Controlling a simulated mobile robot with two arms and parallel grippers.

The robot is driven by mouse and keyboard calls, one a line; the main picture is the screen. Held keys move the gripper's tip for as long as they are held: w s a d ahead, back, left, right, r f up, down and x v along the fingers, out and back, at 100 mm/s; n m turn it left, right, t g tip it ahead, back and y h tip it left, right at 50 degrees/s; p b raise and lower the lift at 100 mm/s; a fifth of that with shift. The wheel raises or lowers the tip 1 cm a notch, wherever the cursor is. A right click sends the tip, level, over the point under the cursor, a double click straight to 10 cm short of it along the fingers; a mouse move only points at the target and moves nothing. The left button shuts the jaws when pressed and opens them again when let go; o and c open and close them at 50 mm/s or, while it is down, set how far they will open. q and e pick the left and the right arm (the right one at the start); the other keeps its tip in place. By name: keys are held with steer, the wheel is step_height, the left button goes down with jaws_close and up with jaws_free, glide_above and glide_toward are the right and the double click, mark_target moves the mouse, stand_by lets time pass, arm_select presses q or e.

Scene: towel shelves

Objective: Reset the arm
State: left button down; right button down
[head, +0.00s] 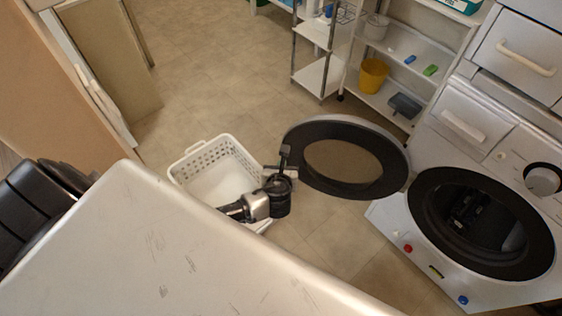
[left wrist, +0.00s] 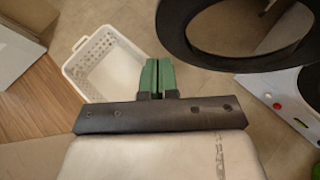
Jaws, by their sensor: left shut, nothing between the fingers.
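My left gripper (left wrist: 157,75) is shut, with its two green fingers side by side and nothing between them in the left wrist view. In the head view my left arm's dark end (head: 280,186) hangs by the right rim of a white laundry basket, left of the washing machine's open round door. My right gripper is in neither view.
The white basket (head: 199,154) stands on the floor and looks empty where visible. The open door (head: 296,136) juts from the washing machine (head: 393,216). Shelves (head: 408,73) with a yellow bucket (head: 373,74) stand behind. Open floor (head: 215,75) lies beyond the basket.

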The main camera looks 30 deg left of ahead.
arm_select(q)
steer(key=s+a+f+n+g+h, duration=0.1)
steer(key=s+f+n+g, duration=0.2)
steer(key=s+f+n, duration=0.45)
steer(key=s+a+f+n+g+h, duration=0.1)
steer(key=s+f+n+g+h, duration=0.3)
steer(key=s+f, duration=0.7)
steer(key=s+d+f+n+g, duration=0.1)
steer(key=s+f+n, duration=0.4)
steer(key=s+n, duration=0.3)
steer(key=s+d+f+n+g, duration=0.1)
steer(key=s+d+f+n, duration=0.1)
steer(key=s+f+n, duration=0.4)
steer(key=s+n, duration=0.3)
steer(key=s, duration=0.4)
steer(key=shift+s+g, duration=0.25)
steer(key=shift+g, duration=0.15)
